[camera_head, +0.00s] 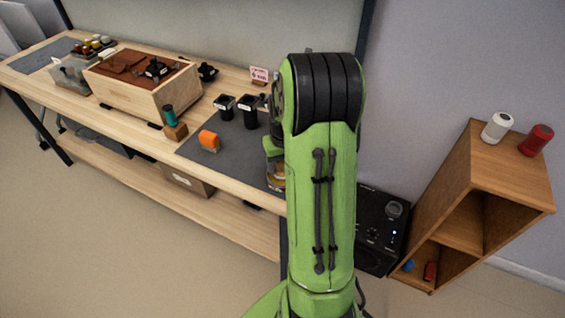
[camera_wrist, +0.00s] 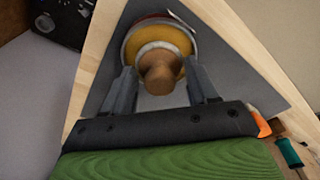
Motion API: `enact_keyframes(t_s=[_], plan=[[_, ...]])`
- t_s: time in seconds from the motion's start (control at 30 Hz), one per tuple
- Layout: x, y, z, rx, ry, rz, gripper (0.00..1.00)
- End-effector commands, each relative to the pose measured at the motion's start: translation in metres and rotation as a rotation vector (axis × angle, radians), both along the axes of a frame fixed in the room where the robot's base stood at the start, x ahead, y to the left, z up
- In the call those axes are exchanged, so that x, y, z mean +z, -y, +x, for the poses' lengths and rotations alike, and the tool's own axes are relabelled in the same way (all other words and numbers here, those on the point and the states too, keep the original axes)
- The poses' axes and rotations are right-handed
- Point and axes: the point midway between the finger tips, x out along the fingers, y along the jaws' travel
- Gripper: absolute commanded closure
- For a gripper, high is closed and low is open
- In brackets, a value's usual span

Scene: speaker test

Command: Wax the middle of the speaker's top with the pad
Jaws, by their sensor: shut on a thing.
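The pad (camera_wrist: 185,40) is round and yellow with a pale rim and a wooden knob (camera_wrist: 159,74). In the wrist view my gripper (camera_wrist: 161,80) has one finger on each side of the knob and is shut on the pad. Whether the pad touches what lies beneath it is not clear. In the head view an amber and pale round piece (camera_head: 276,174) shows beside my green arm, which hides most of my gripper. The speaker (camera_head: 382,228) is a black box with knobs and a small blue light, right of my arm and partly hidden by it. Its dark corner also shows in the wrist view (camera_wrist: 62,25).
A wooden crate (camera_head: 140,88) stands farther left. A wooden shelf (camera_head: 515,180) at right holds a white can (camera_head: 496,128) and a red can (camera_head: 536,140) on top.

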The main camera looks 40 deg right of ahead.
Motion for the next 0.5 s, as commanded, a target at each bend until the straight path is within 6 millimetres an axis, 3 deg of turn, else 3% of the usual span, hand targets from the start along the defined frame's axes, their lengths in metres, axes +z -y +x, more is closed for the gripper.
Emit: enact_keyframes(t_s=[0.5], plan=[[-0.007,-0.0001,-0.0001,0.0,0.0,0.0,0.66]])
